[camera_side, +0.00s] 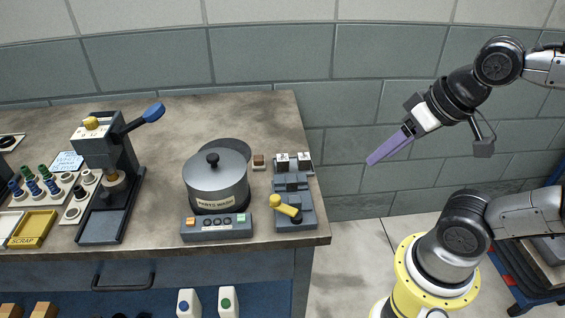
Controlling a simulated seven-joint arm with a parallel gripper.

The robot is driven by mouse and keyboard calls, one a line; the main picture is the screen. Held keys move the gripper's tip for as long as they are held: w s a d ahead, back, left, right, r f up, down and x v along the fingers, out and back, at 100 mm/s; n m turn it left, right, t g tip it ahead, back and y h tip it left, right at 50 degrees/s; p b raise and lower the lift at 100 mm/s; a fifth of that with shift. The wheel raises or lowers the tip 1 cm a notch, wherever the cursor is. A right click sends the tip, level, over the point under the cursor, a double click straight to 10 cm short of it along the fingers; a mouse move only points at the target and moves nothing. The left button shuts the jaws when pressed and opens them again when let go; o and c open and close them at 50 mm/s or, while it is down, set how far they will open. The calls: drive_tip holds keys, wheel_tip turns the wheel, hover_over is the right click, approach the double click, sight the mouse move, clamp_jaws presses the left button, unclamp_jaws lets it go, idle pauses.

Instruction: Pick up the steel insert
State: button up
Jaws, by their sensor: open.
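My gripper (370,161), with long purple fingers, is open and empty. It hangs in the air to the right of the bench, pointing down and left. Two small pale, steel-looking blocks with dark marks, a left one (282,161) and a right one (304,161), sit at the back of a dark grey fixture (292,198) near the bench's right edge. I cannot tell which of them is the steel insert. My gripper is well apart from both, to their right.
A yellow-handled clamp (284,207) sits on the fixture. A lidded grey pot (216,182) on a control base and a small brown-topped block (258,161) stand left of it. A lever press (108,170) stands further left.

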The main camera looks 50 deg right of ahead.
drive_tip(key=w+a+r+m+y, duration=0.1)
drive_tip(key=w+a+r+m, duration=0.1)
drive_tip(key=w+r+m, duration=0.45)
drive_tip(key=m+g+y, duration=0.2)
drive_tip(key=m+g, duration=0.1)
drive_tip(key=m, duration=1.5)
hover_over(283, 157)
drive_tip(key=shift+n, duration=0.25)
drive_tip(key=f, duration=1.2)
drive_tip(key=d+f, duration=0.1)
drive_tip(key=f, duration=0.6)
drive_tip(key=shift+s, duration=0.3)
drive_tip(key=shift+s+x, duration=0.2)
drive_tip(key=shift+x, duration=1.2)
drive_tip(key=shift+s+x, duration=0.15)
drive_tip(key=shift+x, duration=1.2)
drive_tip(key=shift+d+f, duration=0.1)
drive_tip(key=shift+d, duration=0.1)
drive_tip(key=shift+c, duration=0.2)
clamp_jaws()
